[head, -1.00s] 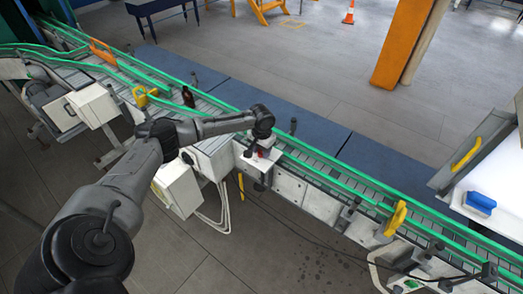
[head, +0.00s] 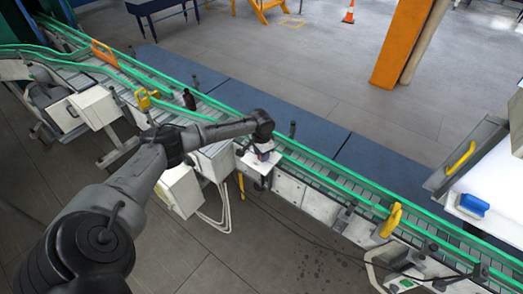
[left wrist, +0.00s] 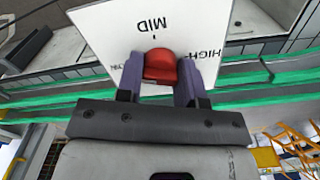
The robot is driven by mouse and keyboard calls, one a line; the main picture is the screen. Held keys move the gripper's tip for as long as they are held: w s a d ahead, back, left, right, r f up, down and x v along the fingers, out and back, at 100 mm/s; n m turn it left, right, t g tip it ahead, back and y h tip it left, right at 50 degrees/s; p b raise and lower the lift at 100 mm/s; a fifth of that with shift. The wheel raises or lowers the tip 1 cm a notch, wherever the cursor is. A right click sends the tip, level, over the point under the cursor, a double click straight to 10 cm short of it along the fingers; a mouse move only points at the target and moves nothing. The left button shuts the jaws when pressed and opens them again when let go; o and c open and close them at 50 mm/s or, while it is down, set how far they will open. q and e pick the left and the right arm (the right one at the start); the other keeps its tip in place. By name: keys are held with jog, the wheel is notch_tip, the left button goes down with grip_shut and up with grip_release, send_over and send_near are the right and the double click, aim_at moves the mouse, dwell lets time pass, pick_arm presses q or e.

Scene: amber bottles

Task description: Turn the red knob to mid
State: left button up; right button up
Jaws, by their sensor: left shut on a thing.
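The red knob (left wrist: 160,66) sits on a white panel (left wrist: 105,30) in the left wrist view. The panel reads MID near the top and HIGH to the right, with the lettering inverted; a label on the left is mostly covered. My left gripper (left wrist: 160,78) is shut on the knob, one finger on each side. I cannot tell exactly where the knob points. In the head view my left gripper (head: 263,154) reaches down to the control box (head: 254,172) on the conveyor's near side and hides most of the knob. My right gripper is not in view.
The conveyor (head: 330,180) with green rails runs from upper left to lower right behind the box. A dark amber bottle (head: 189,99) stands on it, left of my arm. Yellow handles (head: 391,220) stand along its edge. A blue-handled item (head: 472,205) lies at right.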

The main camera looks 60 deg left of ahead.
pick_arm(q)
jog(key=m+p, duration=0.1)
jog(key=m, duration=0.1)
jog(key=shift+r+m, duration=0.1)
jog(key=shift+m, duration=0.3)
jog(key=m, duration=0.3)
jog(key=shift+m+p, duration=0.3)
jog(key=shift+p, duration=0.1)
jog(key=m, duration=0.5)
jog(key=shift+m, duration=1.2)
jog(key=o, duration=0.9)
notch_tip(320, 180, up, 14)
jog(key=shift+f+b, duration=0.15)
jog(key=shift+b, duration=0.9)
